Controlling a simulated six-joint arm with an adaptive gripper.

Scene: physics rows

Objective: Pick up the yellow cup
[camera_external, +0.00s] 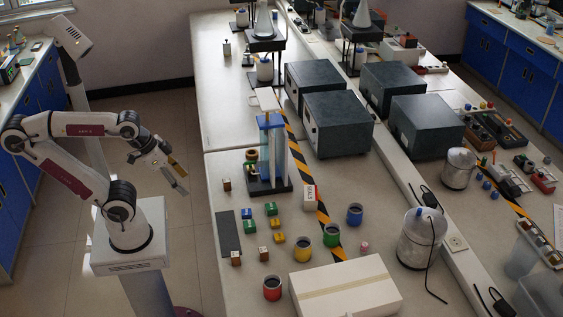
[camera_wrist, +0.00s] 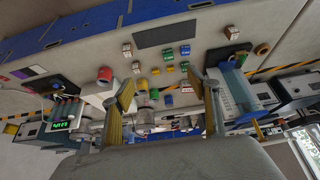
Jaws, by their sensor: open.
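The yellow cup (camera_external: 302,252) stands upright on the table, in a slanting row between the red cup (camera_external: 272,290) and the green cup (camera_external: 331,238), with the blue cup (camera_external: 355,216) at the far end. In the wrist view the yellow cup (camera_wrist: 143,86) is small and lies between the two fingers, nearer the left one. My gripper (camera_external: 183,180) is open and empty. It is to the left of the table's edge, over the floor and well apart from the cups. Its spread fingers (camera_wrist: 166,105) also show in the wrist view.
A large white box (camera_external: 345,287) stands close to the red and yellow cups. Several small coloured blocks (camera_external: 249,226) and a dark flat plate (camera_external: 228,232) lie left of the cups. A stand with a blue column (camera_external: 268,155) rises behind. Dark grey boxes (camera_external: 338,123) stand farther back.

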